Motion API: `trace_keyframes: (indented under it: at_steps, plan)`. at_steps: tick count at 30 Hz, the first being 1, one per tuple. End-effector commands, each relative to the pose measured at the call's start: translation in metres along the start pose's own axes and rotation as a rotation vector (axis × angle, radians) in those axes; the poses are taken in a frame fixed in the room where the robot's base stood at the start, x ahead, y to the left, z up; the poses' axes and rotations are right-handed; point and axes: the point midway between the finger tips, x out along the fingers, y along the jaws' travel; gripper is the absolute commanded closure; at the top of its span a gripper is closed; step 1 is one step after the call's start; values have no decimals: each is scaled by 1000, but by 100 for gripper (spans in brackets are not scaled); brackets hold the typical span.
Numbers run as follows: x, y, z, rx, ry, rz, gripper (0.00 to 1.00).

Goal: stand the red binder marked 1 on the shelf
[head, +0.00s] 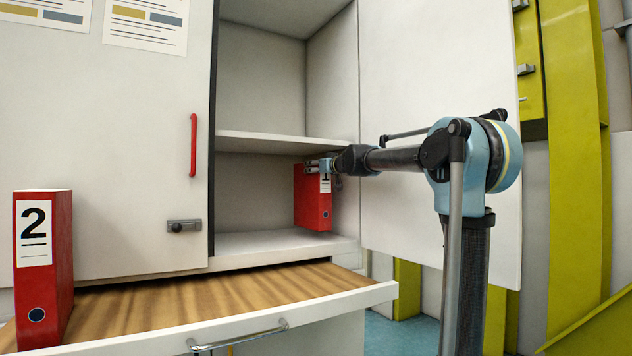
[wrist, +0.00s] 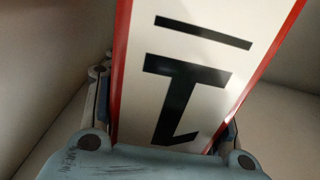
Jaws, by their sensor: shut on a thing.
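The red binder marked 1 (head: 312,207) is upright inside the lower compartment of the open cabinet, near its right wall. My gripper (head: 319,167) is shut on its upper part, reaching in from the right. In the wrist view the binder's white label (wrist: 185,75) with an upside-down 1 fills the middle, with finger parts on both sides. The shelf board (head: 262,243) under the binder is bare to its left. I cannot tell whether the binder's bottom touches the board.
A red binder marked 2 (head: 45,265) stands at the left on a pulled-out wooden drawer top (head: 215,297). A middle shelf (head: 270,141) is just above my gripper. The open white door (head: 400,220) is behind my arm. A closed door (head: 110,150) with a red handle is at left.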

Motion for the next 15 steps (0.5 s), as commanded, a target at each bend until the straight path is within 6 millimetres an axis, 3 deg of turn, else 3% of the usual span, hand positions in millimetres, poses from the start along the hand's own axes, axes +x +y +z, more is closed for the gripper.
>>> trace_keyframes:
  at_steps: [5,15]
  plan:
    - [2,0,5,0,0,0,100]
    - [2,0,35,1,0,0,100]
